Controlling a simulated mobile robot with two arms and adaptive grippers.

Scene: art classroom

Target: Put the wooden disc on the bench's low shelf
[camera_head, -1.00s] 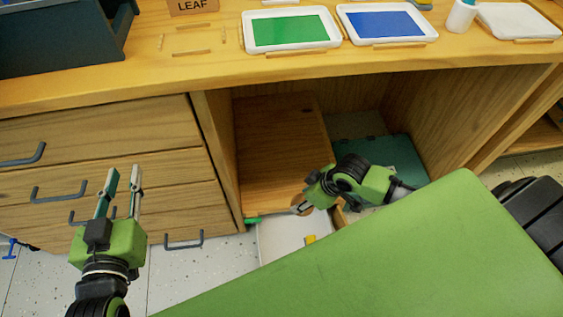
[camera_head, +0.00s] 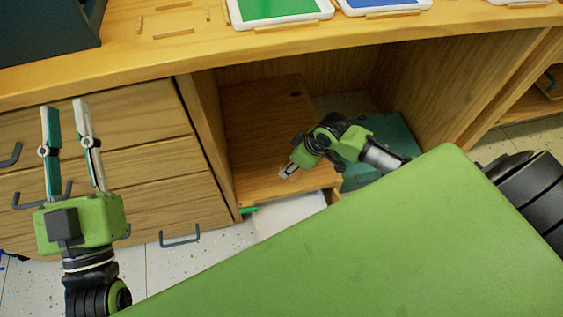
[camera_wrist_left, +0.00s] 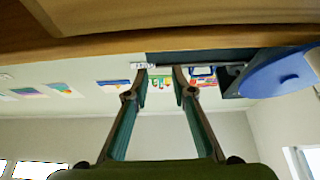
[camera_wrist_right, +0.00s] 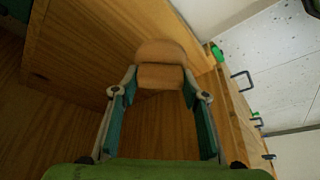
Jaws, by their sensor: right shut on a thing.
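The wooden disc (camera_wrist_right: 160,52) is light brown and shows in the right wrist view between my right fingertips. My right gripper (camera_head: 287,172) is shut on it, near the front part of the bench's low shelf (camera_head: 255,120). In the head view the disc is hidden by the gripper. The shelf is a brown board inside the open bay, and its surface also shows in the right wrist view (camera_wrist_right: 85,40). I cannot tell whether the disc touches the board. My left gripper (camera_head: 65,103) is open and empty in front of the drawers.
Drawers with dark handles (camera_head: 180,240) stand left of the bay. A teal box (camera_head: 385,150) sits right of the shelf, by my right arm. A white tray (camera_head: 290,213) and a green item (camera_head: 249,210) are below the shelf front. Paint trays (camera_head: 280,22) line the bench top.

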